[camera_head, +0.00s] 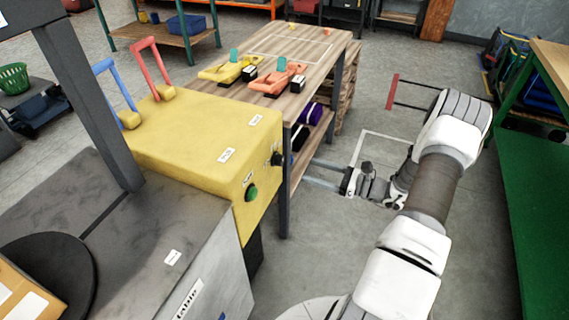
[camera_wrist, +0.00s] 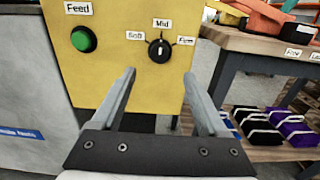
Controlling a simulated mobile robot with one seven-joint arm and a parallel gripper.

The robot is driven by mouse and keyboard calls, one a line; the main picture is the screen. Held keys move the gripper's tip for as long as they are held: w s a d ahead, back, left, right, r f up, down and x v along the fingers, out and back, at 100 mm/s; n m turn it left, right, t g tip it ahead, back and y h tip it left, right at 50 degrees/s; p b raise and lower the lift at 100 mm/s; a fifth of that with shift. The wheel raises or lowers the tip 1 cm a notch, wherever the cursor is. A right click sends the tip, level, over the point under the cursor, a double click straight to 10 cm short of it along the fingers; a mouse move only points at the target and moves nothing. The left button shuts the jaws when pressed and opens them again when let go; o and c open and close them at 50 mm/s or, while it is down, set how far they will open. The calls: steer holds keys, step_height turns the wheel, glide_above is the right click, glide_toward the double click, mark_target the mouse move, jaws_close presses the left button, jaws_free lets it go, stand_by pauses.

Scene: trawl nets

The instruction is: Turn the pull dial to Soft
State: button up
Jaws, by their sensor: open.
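The pull dial (camera_wrist: 159,50) is a round black knob on the front of the yellow machine box (camera_wrist: 115,60). Labels around it read Soft (camera_wrist: 136,36) at left, Mid (camera_wrist: 162,23) above and Firm (camera_wrist: 186,41) at right. Its pale pointer looks roughly upright, towards Mid. The dial also shows side-on in the head view (camera_head: 277,159). My gripper (camera_wrist: 160,76) is open and empty. Its fingers point towards the panel, with the dial between and just above the tips in the picture. In the head view my gripper (camera_head: 309,173) is apart from the dial.
A green button (camera_wrist: 83,39) labelled Feed is left of the dial. A red lever (camera_head: 150,68) and a blue lever (camera_head: 110,92) stand on the box. A wooden workbench (camera_head: 285,50) is close on its right, with purple packs (camera_wrist: 283,126) on the lower shelf. Floor around my arm is clear.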

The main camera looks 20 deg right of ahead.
mark_target(283, 161)
steer(key=b+x, duration=0.1)
steer(key=x, duration=0.8)
steer(key=shift+w+a, duration=0.2)
steer(key=shift+a, duration=0.05)
steer(key=shift+c, duration=0.4)
steer(key=c, duration=1.1)
steer(key=shift+f+n, duration=0.1)
steer(key=shift+n, duration=0.2)
steer(key=n+b, duration=0.5)
steer(key=n, duration=0.6)
steer(key=shift+d+b, duration=0.15)
steer(key=shift+b, duration=0.25)
steer(key=shift+n, duration=0.3)
